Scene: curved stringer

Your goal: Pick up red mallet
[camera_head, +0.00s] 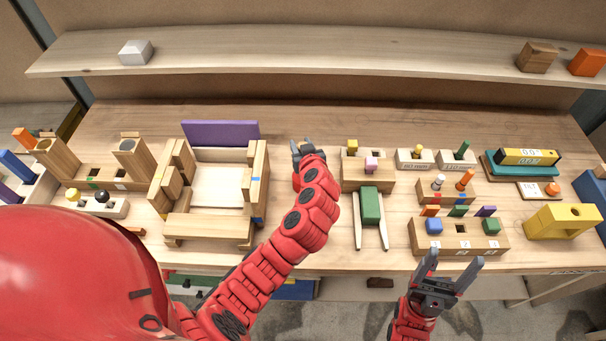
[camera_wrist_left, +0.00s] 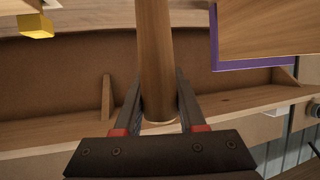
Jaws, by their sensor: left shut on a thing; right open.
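My left gripper (camera_head: 303,145) is over the middle of the workbench, between the wooden frame assembly and the block with the pink cube. In the left wrist view, its fingers (camera_wrist_left: 160,112) are shut on a round wooden handle (camera_wrist_left: 156,55). The handle's lower end shows between the fingers and its other end runs out of the top of that view. No red mallet head shows in either view, and the handle is hidden in the head view. My right gripper (camera_head: 453,264) is open and empty in front of the bench's front edge.
The wooden frame (camera_head: 207,228) with a purple board (camera_head: 221,133) stands close left of my left gripper. A green block (camera_head: 370,205) on pale legs and a wooden block holder (camera_head: 470,239) stand to the right. A shelf (camera_head: 330,48) runs along the back.

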